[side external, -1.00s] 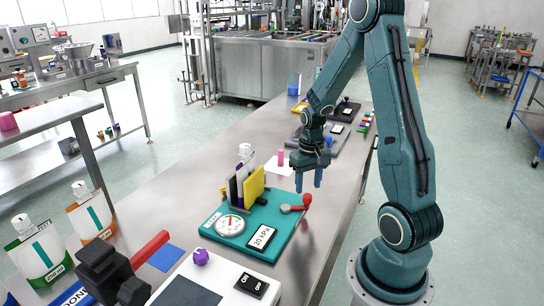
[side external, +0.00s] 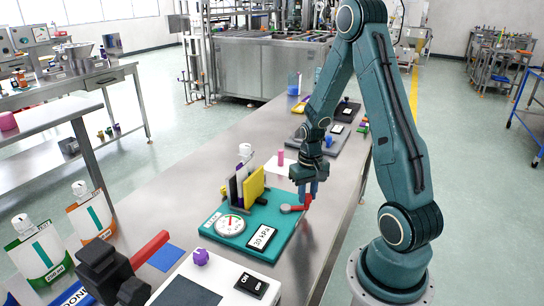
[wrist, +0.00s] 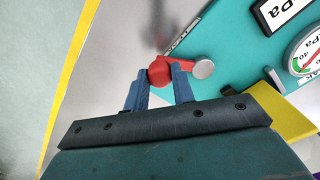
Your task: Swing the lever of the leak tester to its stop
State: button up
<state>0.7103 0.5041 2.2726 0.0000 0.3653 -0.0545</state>
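The leak tester is a teal plate (side external: 263,222) on the steel bench with a round gauge (side external: 230,224) and a 30 kPa label (side external: 262,237). Its lever (side external: 297,208) lies at the plate's right edge, with a grey pivot and a red arm ending in a red knob. In the wrist view the red knob (wrist: 159,71) sits between the two blue fingertips, and the grey pivot (wrist: 203,68) is to its right. My gripper (side external: 308,196) points down over the knob, its fingers appearing to touch both sides. The fingers partly hide the knob in the side view.
Yellow and dark upright plates (side external: 253,183) stand on the back of the tester, close left of my gripper. A pink cylinder (side external: 281,157) stands on a white sheet beyond. A white box with a purple knob (side external: 201,257) is in front. Bare bench lies right of the tester.

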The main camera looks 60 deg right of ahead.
grip_shut()
jog(key=shift+w+d+n, duration=0.1)
jog(key=shift+d+n, duration=0.05)
jog(key=shift+n, duration=0.15)
jog(key=shift+w+d+n, duration=0.4)
jog(key=shift+d+n, duration=0.1)
jog(key=shift+n, duration=0.6)
jog(key=n, duration=0.1)
jog(key=w+d+n, duration=0.1)
jog(key=n, duration=0.1)
jog(key=shift+w, duration=0.3)
jog(key=w+n, duration=0.1)
jog(key=n, duration=0.1)
jog(key=w+n, duration=0.1)
jog(key=n, duration=0.1)
jog(key=shift+d, duration=0.4)
jog(key=shift+w+n, duration=0.65)
jog(key=shift+n, duration=0.55)
